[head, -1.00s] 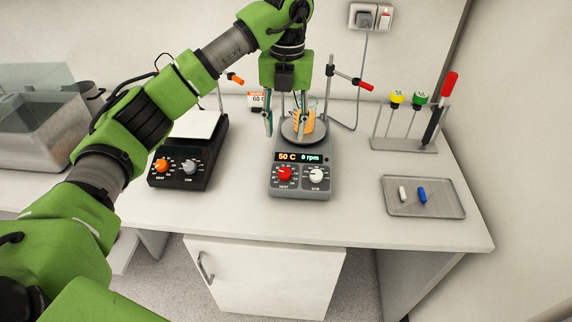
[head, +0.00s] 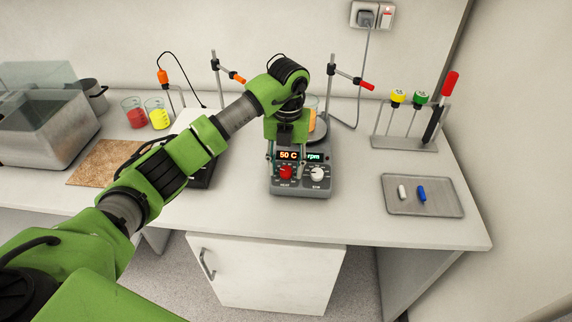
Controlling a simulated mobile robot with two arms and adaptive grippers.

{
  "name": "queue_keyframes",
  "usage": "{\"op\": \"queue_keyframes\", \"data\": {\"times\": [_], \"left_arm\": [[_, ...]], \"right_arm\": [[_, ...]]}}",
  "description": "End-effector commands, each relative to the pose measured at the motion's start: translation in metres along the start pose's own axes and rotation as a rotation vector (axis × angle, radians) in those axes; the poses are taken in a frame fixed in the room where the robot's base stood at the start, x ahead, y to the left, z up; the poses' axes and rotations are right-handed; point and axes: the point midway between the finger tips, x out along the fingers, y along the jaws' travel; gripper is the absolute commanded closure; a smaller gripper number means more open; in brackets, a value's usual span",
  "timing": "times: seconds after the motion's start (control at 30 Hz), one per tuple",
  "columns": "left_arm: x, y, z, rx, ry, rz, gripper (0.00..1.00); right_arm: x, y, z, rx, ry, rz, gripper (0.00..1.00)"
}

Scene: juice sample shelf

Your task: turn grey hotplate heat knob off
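The grey hotplate (head: 320,189) stands on the bench with its front panel facing me. Its red HEAT knob (head: 286,173) is on the left of the panel and its white STIR knob (head: 317,175) is on the right. The display (head: 288,155) reads 50 C; the rpm figure is partly hidden. My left gripper (head: 287,170) points down over the panel, with its fingers apart on either side of the red knob. I cannot tell whether they touch it. A beaker with orange liquid (head: 312,108) stands on the plate, partly behind my arm. My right gripper is out of view.
A black hotplate (head: 202,176) is mostly hidden behind my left arm. A metal tray (head: 424,208) with two stir bars lies to the right, below a rack (head: 404,145). A clamp stand (head: 332,80) rises behind the grey hotplate. Beakers (head: 134,117) stand at the left.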

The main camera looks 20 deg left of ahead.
Motion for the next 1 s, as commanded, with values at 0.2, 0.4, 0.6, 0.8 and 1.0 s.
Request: {"op": "queue_keyframes", "data": {"times": [0.2, 0.4, 0.6, 0.8, 1.0], "left_arm": [[-0.0001, -0.0002, 0.0000, 0.000, 0.000, 0.000, 0.83], [-0.0003, -0.0001, 0.0001, 0.000, 0.000, 0.000, 0.98], [-0.0002, 0.0003, 0.0003, -0.023, -0.001, -0.007, 0.98], [0.0002, 0.0017, 0.0005, -0.109, -0.001, -0.034, 0.98], [0.0006, 0.0028, 0.0003, -0.259, -0.001, -0.083, 0.98]], "right_arm": [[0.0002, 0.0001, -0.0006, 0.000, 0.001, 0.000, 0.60], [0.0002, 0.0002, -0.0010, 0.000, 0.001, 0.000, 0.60], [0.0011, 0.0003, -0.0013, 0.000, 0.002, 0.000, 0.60], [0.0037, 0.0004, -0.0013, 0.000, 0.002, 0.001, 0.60], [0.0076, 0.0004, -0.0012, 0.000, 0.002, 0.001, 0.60]]}}
